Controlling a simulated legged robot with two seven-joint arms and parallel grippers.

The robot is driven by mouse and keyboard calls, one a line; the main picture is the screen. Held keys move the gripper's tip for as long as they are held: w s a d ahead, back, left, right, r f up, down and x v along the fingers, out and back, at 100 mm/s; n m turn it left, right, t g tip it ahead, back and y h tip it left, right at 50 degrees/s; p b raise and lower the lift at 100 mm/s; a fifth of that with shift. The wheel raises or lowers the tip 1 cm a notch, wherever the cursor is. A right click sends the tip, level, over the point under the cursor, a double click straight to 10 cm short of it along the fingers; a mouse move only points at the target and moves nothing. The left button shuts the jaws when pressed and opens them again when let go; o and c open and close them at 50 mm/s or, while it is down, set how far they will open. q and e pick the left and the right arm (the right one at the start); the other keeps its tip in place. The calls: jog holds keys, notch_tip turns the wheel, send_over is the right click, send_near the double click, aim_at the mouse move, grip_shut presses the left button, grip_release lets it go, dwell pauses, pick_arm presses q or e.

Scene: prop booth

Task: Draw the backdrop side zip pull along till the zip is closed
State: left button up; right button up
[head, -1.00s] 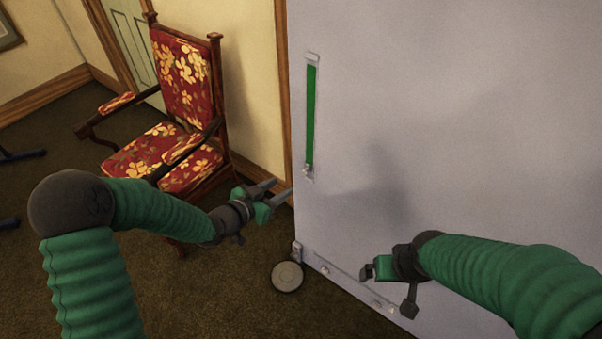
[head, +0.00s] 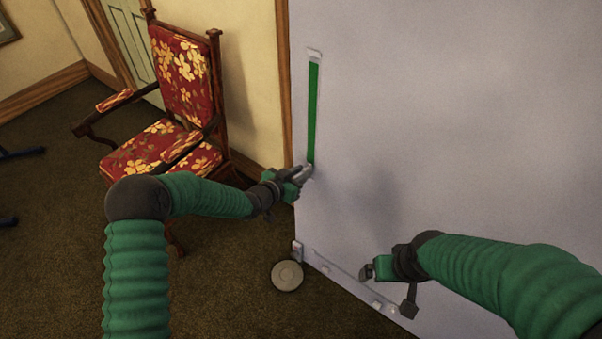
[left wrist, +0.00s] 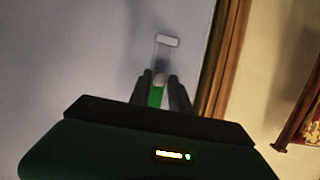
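The backdrop (head: 450,110) is a large pale grey panel. A bright green strip (head: 314,110) runs upright along its left side, with a pale end piece at the top. My left gripper (head: 303,172) is at the strip's lower end and hides the zip pull there in the head view. In the left wrist view the small pale zip pull (left wrist: 160,79) shows between the two fingertips, which stand apart on either side of it. I cannot tell whether they touch it. My right gripper (head: 375,268) hangs low before the backdrop, away from the zip; its finger opening is unclear.
A red floral armchair (head: 180,110) stands left of the backdrop, behind my left arm. A round pale disc (head: 287,275) lies on the carpet by the backdrop's lower corner. The backdrop face right of the zip is clear.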

pick_arm(q)
jog(key=shift+a, duration=0.1)
grip_shut()
dwell(1.0)
